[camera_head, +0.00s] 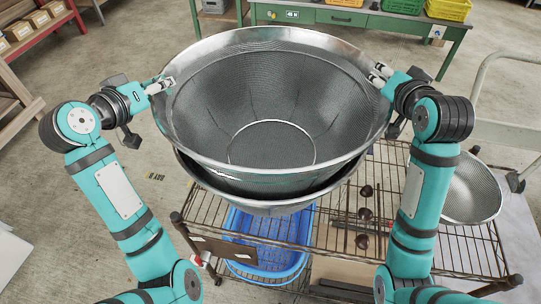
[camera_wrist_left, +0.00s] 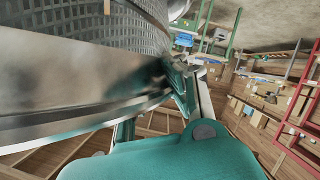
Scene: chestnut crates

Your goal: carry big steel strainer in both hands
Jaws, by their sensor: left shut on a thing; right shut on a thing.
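The big steel strainer (camera_head: 270,100) is a wide mesh bowl with a broad metal rim, in the middle of the head view. My left gripper (camera_head: 166,85) is shut on its left rim. My right gripper (camera_head: 380,74) is shut on its right rim. The strainer is roughly level, above another steel bowl (camera_head: 275,208) whose rim shows just below it; I cannot tell if they touch. In the left wrist view the strainer's rim (camera_wrist_left: 70,85) fills the left side, close to my left gripper (camera_wrist_left: 180,85).
A wire rack (camera_head: 400,170) stands below, with a blue basket (camera_head: 268,262) on a lower level and several chestnuts (camera_head: 364,214). Another strainer (camera_head: 472,190) lies at the right. A green table (camera_head: 410,22) with crates stands at the back. Open floor shows at left.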

